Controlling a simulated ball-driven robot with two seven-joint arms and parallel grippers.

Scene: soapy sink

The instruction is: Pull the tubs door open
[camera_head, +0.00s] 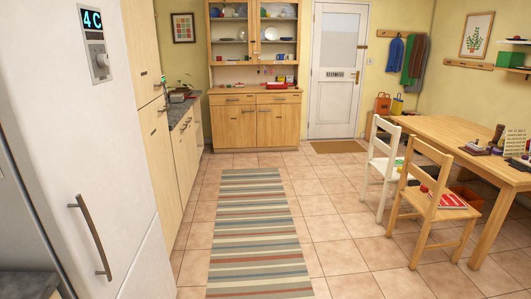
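No door in view carries a label that I can read as tubs, so I cannot tell which one it is. The wooden hutch (254,88) at the back has two shut lower doors, a left one (235,127) and a right one (277,126). Shut cabinet doors (183,165) run under the counter on the left. Neither of my grippers is in view.
A white fridge (80,130) with a long handle (92,236) stands close on the left. A striped rug (255,235) covers the middle floor, which is clear. Chairs (432,205) and a wooden table (455,132) stand right. A white door (336,98) is shut.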

